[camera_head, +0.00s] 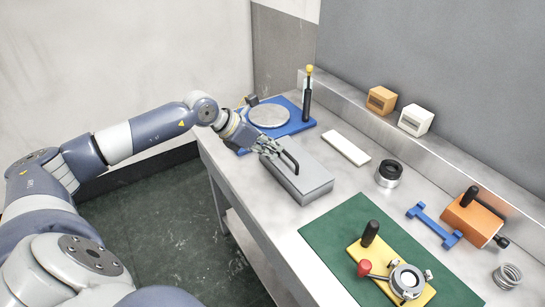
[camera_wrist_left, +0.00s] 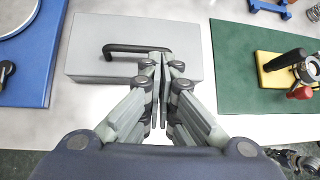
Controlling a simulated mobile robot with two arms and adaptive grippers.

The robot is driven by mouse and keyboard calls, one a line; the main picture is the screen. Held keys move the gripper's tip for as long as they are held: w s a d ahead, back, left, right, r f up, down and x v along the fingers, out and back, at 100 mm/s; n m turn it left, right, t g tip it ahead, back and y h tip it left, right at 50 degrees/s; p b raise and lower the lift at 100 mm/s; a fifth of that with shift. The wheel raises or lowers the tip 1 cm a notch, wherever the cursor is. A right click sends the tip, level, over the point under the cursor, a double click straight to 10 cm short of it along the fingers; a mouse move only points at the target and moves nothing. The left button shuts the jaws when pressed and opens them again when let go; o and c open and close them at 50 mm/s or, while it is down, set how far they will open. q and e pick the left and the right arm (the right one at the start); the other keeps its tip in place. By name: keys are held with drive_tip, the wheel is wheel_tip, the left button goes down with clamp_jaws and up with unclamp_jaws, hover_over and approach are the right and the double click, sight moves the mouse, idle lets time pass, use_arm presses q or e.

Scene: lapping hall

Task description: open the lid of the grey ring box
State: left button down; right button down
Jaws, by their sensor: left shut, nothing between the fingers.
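The grey ring box (camera_head: 310,181) stands on the metal bench with its lid down. It also shows in the left wrist view (camera_wrist_left: 90,65). A black bar handle (camera_head: 289,160) is fixed on the lid; in the left wrist view the handle (camera_wrist_left: 125,48) runs across the top. My left gripper (camera_head: 272,149) is over the box at the handle. In the left wrist view its fingers (camera_wrist_left: 164,58) are shut with nothing between them, and their tips overlap the handle's right end. I cannot tell whether they touch it.
A blue plate with a round disc (camera_head: 269,116) lies behind the box. A white bar (camera_head: 346,148) and a black ring piece (camera_head: 388,174) are to its right. A green mat (camera_head: 330,226) with a yellow fixture (camera_head: 365,253) is in front. Bare bench separates box and mat.

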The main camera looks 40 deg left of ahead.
use_arm(q)
drive_tip(key=a+y, duration=0.2)
drive_tip(key=a, duration=0.3)
drive_tip(key=p, duration=0.2)
approach(280, 162)
drive_tip(key=shift+g, duration=0.3)
drive_tip(key=x, duration=0.4)
drive_tip(key=shift+w+a, duration=0.15)
drive_tip(key=shift+w, duration=0.25)
drive_tip(key=shift+w+f, duration=0.3)
drive_tip(key=shift+f, duration=0.3)
drive_tip(key=shift+w+d+r+g+p, duration=0.2)
drive_tip(key=shift+r+g+p, duration=0.1)
drive_tip(key=shift+r+p, duration=0.3)
